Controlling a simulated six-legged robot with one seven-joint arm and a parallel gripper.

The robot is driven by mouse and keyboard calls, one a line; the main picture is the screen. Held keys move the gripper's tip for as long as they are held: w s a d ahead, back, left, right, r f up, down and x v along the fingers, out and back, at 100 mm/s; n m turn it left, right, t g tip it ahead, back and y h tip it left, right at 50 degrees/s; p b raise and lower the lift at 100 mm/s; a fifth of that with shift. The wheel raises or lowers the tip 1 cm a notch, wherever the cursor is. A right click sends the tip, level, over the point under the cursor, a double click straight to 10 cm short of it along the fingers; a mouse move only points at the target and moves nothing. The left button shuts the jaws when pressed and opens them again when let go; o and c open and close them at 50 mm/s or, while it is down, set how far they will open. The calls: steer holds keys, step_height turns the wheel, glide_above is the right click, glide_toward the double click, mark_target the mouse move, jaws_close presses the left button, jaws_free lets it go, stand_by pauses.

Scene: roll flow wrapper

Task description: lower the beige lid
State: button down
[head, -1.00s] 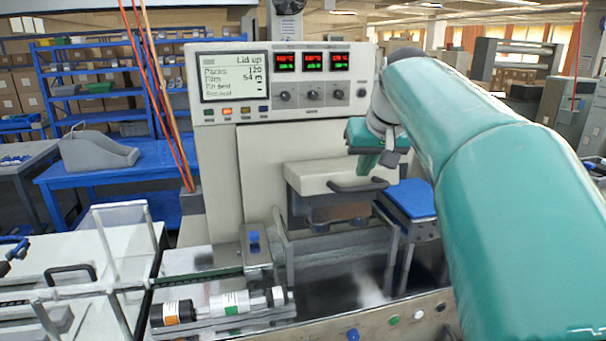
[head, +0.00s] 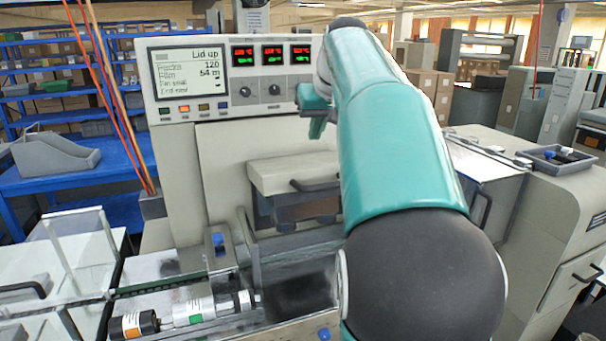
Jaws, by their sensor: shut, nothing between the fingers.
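The beige lid (head: 270,179) is a boxy cover on the front of the wrapping machine, with a dark handle (head: 316,185) on its front edge. Dark sealing parts show below it, with a gap down to the bed. The machine's screen (head: 189,74) reads "Lid up". My gripper (head: 316,130) is small and teal, hanging above the lid's right part in front of the panel. It is shut and empty, apart from the handle. My arm hides the lid's right end and part of the handle.
A film roll (head: 194,311) lies on the machine's front left. Clear guards (head: 78,248) stand over the left infeed. A grey tray (head: 562,159) sits on the cabinet at right. Blue shelves (head: 90,160) stand behind at left.

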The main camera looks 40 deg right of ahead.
glide_above(308, 187)
steer(key=w, duration=0.1)
steer(key=f, duration=0.9)
steer(key=shift+w+d+f, duration=0.1)
steer(key=shift+d, duration=0.1)
steer(key=shift+s+a+f, duration=0.1)
steer(key=shift+s+f, duration=0.15)
steer(key=shift+f, duration=0.25)
steer(key=shift+s+a+f, duration=0.1)
steer(key=shift+s+f, duration=0.15)
steer(key=shift+f, duration=0.25)
steer(key=shift+w+f, duration=0.1)
steer(key=shift+f, duration=0.5)
steer(key=shift+s, duration=0.2)
steer(key=shift+w, duration=0.15)
